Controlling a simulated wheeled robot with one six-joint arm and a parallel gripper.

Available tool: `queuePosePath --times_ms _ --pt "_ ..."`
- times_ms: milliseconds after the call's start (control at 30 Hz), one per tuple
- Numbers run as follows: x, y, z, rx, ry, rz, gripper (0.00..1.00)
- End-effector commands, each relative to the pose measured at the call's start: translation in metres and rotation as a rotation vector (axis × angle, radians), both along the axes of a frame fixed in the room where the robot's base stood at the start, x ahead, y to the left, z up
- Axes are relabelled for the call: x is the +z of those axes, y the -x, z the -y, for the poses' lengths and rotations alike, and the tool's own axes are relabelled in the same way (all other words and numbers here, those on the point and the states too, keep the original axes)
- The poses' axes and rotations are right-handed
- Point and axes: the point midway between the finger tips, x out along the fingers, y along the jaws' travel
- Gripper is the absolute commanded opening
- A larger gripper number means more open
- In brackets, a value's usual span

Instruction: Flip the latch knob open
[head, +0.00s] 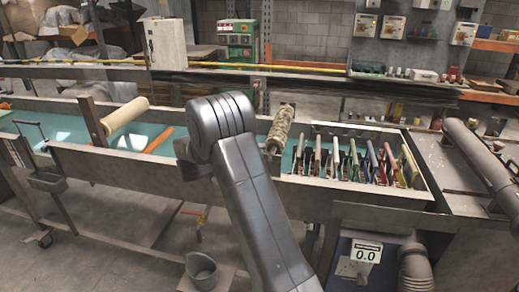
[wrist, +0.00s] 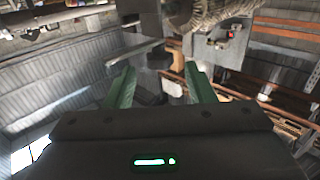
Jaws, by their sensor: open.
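In the wrist view, the two green fingers of my gripper (wrist: 159,72) stand wide apart with nothing held between them. I cannot tell how far the fingers are from the knob. In the head view my grey arm covers the middle, and neither the gripper nor a clear latch shows.
A grey box with a red button (wrist: 221,43) and a ribbed hose (wrist: 225,10) lie above the right finger.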

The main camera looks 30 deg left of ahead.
Motion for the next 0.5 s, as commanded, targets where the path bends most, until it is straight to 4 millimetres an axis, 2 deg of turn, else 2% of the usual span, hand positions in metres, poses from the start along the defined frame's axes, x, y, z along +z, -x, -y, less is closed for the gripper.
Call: queuePosePath --times_ms 100,300,500 --pt "-0.003 0.026 -0.017 0.003 -0.001 0.001 0.49" --pt "-0.002 0.059 -0.038 0.002 -0.001 0.001 0.49" --pt "-0.001 0.075 -0.048 0.0 0.001 0.001 0.49"
